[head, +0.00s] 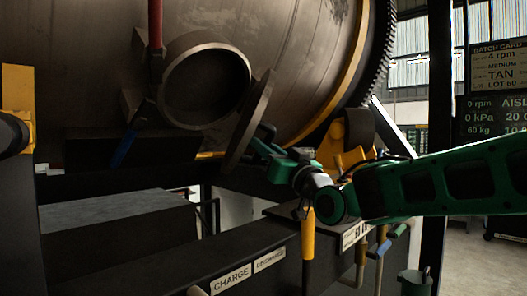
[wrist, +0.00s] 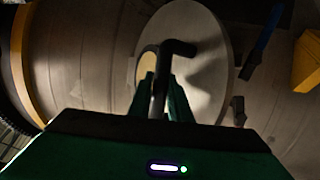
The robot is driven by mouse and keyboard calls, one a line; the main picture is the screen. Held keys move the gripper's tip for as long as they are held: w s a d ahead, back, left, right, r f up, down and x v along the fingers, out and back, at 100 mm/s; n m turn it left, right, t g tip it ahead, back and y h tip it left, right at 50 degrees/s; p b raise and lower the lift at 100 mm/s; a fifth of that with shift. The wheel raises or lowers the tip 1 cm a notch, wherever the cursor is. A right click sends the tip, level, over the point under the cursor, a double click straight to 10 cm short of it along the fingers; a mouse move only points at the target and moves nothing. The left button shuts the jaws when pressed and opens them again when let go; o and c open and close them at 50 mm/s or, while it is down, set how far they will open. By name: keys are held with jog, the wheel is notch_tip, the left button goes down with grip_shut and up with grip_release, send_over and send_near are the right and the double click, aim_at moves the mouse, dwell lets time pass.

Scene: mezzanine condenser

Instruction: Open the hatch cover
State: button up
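The hatch cover (head: 248,121) is a round metal disc, seen nearly edge-on in the head view. It stands swung away from the round hatch opening (head: 206,87) on the big drum, and the open mouth shows to its left. In the wrist view the cover (wrist: 208,88) fills the middle, with a dark bent handle (wrist: 178,47) on its face. My gripper (head: 262,143) is at the cover's right side. In the wrist view my gripper (wrist: 162,98) has one finger on each side of the handle bar, close against it. The fingertips' contact is partly hidden.
A red-topped lever with a blue end (head: 124,149) hangs left of the opening. A dark ledge labelled CHARGE (head: 231,279) lies below, with several coloured handles at its right. A yellow bracket (head: 342,150) is behind my arm. A dark block (head: 118,220) stands at lower left.

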jog(key=o, duration=0.4)
jog(key=shift+c, duration=0.2)
jog(key=shift+d, duration=0.1)
jog(key=v, duration=1)
jog(key=shift+s+d+f, duration=0.2)
jog(key=shift+f, duration=0.05)
notch_tip(320, 180, up, 4)
jog(key=w+d+n+g+y, duration=0.2)
jog(key=w+d+n+g, duration=0.1)
jog(key=n+g, duration=0.55)
jog(key=shift+m, duration=0.45)
jog(key=x, duration=1)
jog(key=shift+s+a, duration=0.15)
jog(key=shift+a, duration=0.3)
